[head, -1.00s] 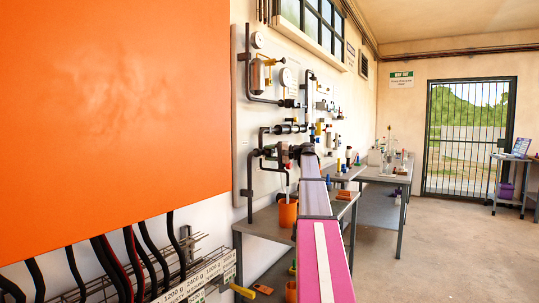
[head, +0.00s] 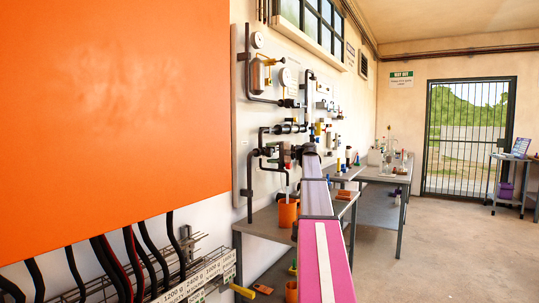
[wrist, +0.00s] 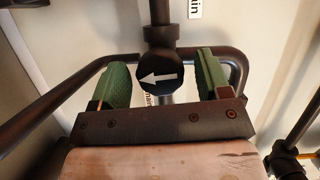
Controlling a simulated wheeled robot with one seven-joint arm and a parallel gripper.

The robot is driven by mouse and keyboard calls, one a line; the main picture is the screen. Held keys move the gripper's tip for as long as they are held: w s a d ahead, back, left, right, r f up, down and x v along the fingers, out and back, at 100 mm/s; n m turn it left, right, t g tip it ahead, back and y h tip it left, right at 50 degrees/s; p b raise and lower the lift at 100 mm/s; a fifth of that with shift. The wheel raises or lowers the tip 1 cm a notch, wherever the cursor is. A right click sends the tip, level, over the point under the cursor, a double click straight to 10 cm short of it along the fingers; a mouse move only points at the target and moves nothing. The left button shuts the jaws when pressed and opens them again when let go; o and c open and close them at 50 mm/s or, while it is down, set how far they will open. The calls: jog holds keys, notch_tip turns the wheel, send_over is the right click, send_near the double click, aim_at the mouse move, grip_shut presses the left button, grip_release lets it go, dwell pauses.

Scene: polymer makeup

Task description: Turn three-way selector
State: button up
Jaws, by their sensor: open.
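The selector is a round black knob (wrist: 153,80) with a white arrow pointing left, in the middle of the wrist view. A dark vertical pipe rises above it. My gripper (wrist: 163,66) is open, with one green-padded finger on each side of the knob. Gaps show between the knob and both fingers; I cannot tell the depth between them. In the head view my gripper (head: 290,154) is small at the pipe panel, beyond the end of my pink and lilac arm. The selector cannot be made out there.
Dark pipes and valves crowd the wall panel (head: 241,140) around my gripper. A bench (head: 262,222) with an orange cup (head: 288,213) stands below. A large orange surface (head: 110,100) fills the upper left. Open floor (head: 435,250) lies to the right.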

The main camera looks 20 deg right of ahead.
jog(key=v, duration=1)
dwell(2.2)
jog(key=a+m+t+h, duration=0.1)
jog(key=m, duration=0.6)
jog(key=s+a+m+t+h, duration=0.1)
jog(key=m+t, duration=0.1)
jog(key=m, duration=0.6)
jog(key=s+a+m+t+h, duration=0.1)
jog(key=m+t+h, duration=0.1)
jog(key=m, duration=0.5)
jog(key=shift+s+a+f+m, duration=0.1)
jog(key=shift+s+f+m, duration=0.05)
jog(key=shift+f+m, duration=0.15)
jog(key=x, duration=1)
jog(key=shift+r, duration=0.1)
jog(key=c, duration=0.9)
